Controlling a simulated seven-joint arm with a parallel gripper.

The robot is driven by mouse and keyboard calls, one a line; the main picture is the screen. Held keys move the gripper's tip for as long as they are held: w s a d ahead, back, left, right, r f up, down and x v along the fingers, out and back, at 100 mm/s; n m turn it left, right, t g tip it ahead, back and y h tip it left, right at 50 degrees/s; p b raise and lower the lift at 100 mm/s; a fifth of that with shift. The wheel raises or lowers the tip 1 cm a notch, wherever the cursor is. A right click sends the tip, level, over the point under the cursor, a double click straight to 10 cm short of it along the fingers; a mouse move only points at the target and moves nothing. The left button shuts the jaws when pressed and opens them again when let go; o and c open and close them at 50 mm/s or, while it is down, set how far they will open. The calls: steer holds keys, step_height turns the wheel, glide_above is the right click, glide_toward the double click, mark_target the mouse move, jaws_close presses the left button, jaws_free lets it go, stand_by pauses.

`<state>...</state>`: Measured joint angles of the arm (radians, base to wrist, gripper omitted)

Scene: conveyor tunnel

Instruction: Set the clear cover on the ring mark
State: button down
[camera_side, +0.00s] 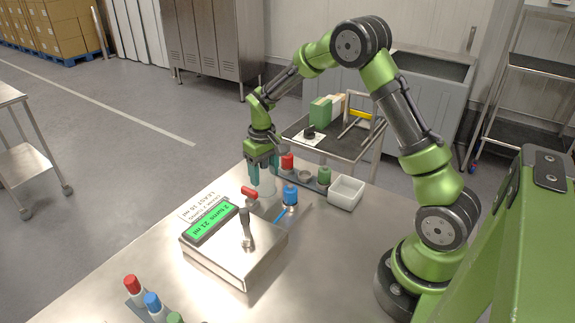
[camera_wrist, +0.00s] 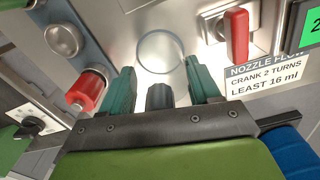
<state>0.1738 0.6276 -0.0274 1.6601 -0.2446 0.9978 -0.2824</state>
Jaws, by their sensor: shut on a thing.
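My gripper (camera_side: 264,169) points down at the back of the steel table, with its teal fingers shut on the clear cover (camera_side: 267,188). The cover is see-through and faint, and seems low over the tabletop; I cannot tell whether it touches. In the wrist view the two teal fingers of my gripper (camera_wrist: 160,90) stand apart. Ahead of them a thin round outline (camera_wrist: 138,50) shows on the steel. I cannot tell whether it is the ring mark or the cover's rim. No separate ring mark can be made out in the side view.
A steel box with a green display (camera_side: 212,222) and a red handle (camera_side: 249,192) stand close in front. A rack with a red-capped bottle (camera_side: 287,161) and a white tray (camera_side: 346,192) lie behind.

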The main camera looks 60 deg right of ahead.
steer(key=shift+f, duration=0.1)
steer(key=shift+c, duration=1.2)
jaws_free()
step_height(320, 180, up, 12)
steer(key=shift+f, duration=0.1)
steer(key=s+a+r+t, duration=0.4)
steer(key=s+a+r, duration=0.3)
steer(key=s+r, duration=0.3)
steer(key=s+a+f+m+t+y, duration=0.1)
steer(key=s+a, duration=0.4)
steer(key=s, duration=0.6)
steer(key=shift+s+m+t+y, duration=0.15)
steer(key=shift+m+t+y, duration=0.3)
steer(key=shift+t, duration=0.65)
